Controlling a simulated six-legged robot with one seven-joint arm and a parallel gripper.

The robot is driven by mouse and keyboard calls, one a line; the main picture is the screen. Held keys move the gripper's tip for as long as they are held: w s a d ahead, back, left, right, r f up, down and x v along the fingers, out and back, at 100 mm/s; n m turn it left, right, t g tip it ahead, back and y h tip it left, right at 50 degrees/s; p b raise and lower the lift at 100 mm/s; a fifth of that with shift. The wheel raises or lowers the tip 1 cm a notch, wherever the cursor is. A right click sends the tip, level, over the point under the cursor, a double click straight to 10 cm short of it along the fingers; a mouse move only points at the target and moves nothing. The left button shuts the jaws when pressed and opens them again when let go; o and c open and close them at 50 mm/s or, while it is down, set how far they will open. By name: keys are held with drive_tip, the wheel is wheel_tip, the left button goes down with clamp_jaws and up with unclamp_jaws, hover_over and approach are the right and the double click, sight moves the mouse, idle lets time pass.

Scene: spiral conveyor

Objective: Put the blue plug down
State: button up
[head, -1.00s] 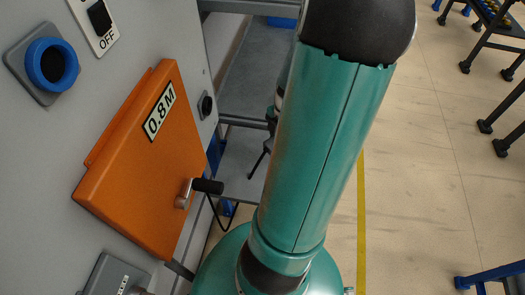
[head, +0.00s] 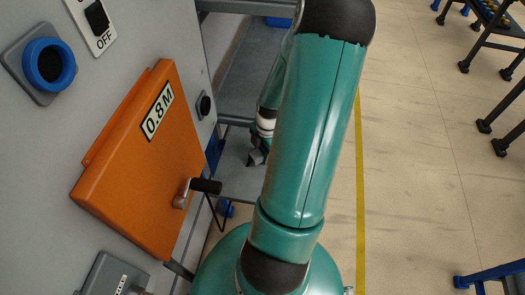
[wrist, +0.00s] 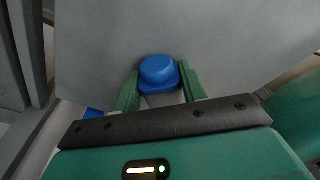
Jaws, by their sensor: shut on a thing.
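The blue plug (wrist: 159,71) is in the wrist view, between the two green fingers of my gripper (wrist: 162,88). My gripper is shut on it. The plug's rounded top faces away from the wrist, in front of a plain grey surface (wrist: 215,40). I cannot tell whether the plug touches that surface. In the head view the end of my arm shows small and dark behind the upper link, low beside the grey frame. The plug cannot be made out there.
A grey panel (head: 40,170) stands on the left with a blue-ringed socket (head: 48,64), an OFF switch (head: 97,17) and an orange door (head: 145,165) marked 0.8M. The door's handle (head: 205,186) sticks out toward my arm. Open floor (head: 420,150) lies to the right.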

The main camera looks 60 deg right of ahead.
drive_tip(key=shift+f, duration=0.15)
drive_tip(key=o, duration=1.1)
drive_tip(key=r, duration=0.4)
drive_tip(key=d+r, duration=0.1)
drive_tip(key=r, duration=0.7)
drive_tip(key=shift+s+d+r, duration=0.15)
drive_tip(key=shift+s+d, duration=0.05)
drive_tip(key=shift+s, duration=0.1)
